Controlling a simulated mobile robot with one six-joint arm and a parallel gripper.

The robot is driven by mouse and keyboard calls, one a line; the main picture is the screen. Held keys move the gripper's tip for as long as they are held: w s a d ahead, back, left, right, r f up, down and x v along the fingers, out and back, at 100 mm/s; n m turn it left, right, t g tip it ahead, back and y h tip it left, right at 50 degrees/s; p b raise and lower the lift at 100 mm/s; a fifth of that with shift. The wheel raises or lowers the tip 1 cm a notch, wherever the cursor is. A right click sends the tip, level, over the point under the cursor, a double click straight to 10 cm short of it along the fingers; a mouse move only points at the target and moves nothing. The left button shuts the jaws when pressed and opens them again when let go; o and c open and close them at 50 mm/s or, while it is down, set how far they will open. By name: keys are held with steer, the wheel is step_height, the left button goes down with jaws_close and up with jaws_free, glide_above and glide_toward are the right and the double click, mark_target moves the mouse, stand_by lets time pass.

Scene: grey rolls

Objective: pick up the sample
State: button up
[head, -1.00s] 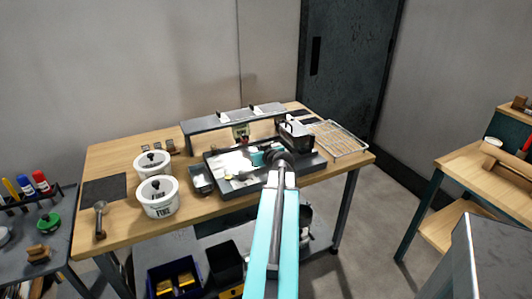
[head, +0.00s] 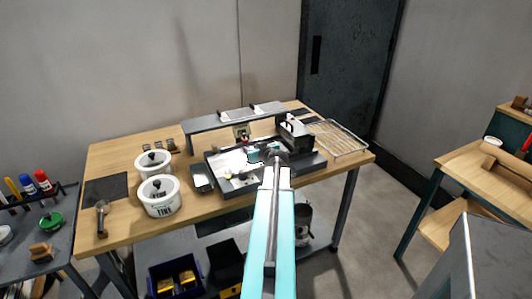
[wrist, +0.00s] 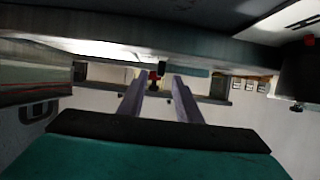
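My gripper (head: 266,152) is over the black tray (head: 235,193) on the wooden workbench, below and in front of the raised grey shelf. In the wrist view its two fingers (wrist: 158,92) stand apart with nothing held between them. Beyond the fingertips is a small red and black part (wrist: 153,76), apart from them. It seems to belong to the small device (head: 241,132) under the shelf. I cannot tell for sure which thing is the sample; my arm and gripper hide part of the tray.
The grey shelf (head: 232,119) stands close above and behind my gripper. A black box-like unit (head: 294,133) is to its right, then a wire rack (head: 338,138). Two white tubs (head: 159,197) and a small dark tray (head: 202,179) are to the left.

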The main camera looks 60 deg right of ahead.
mark_target(249, 147)
steer(key=shift+p+x, duration=0.75)
steer(key=shift+x, duration=1.7)
steer(key=shift+c, duration=0.4)
jaws_close()
